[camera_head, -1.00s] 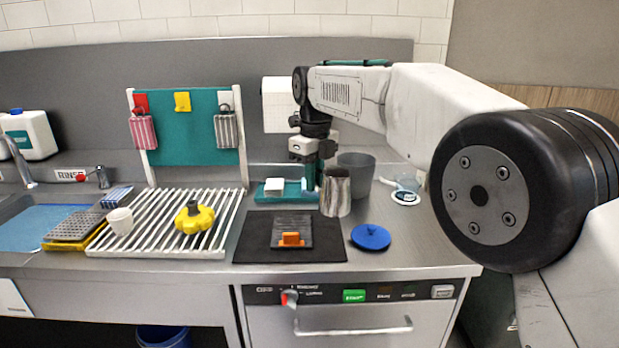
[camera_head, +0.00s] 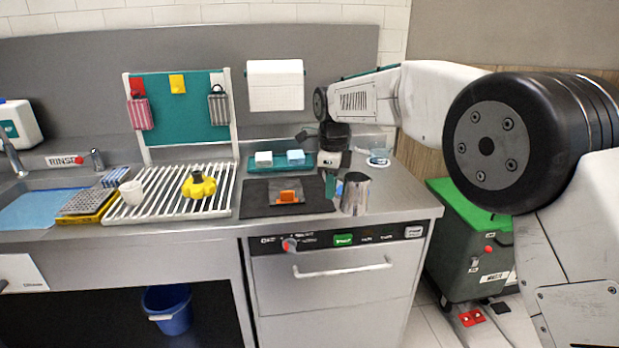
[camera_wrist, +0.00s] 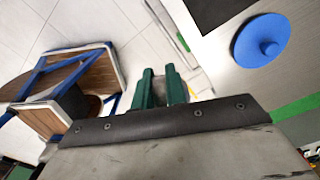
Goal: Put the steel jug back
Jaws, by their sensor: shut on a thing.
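The steel jug (camera_head: 356,193) is upright at the right front of the counter in the head view. My gripper (camera_head: 341,187) is at its left side, with the green fingers partly hidden by the jug. In the wrist view my gripper (camera_wrist: 161,82) shows two green fingers close together with a greyish piece between them. It is shut on the jug, though which part it holds is unclear.
A black mat (camera_head: 258,208) with an orange-handled piece lies left of the jug. A white drying rack (camera_head: 150,208) holds a cup and a yellow part. A teal tray (camera_head: 258,168) stands behind. A green-lidded waste bin (camera_head: 468,208) is right of the counter.

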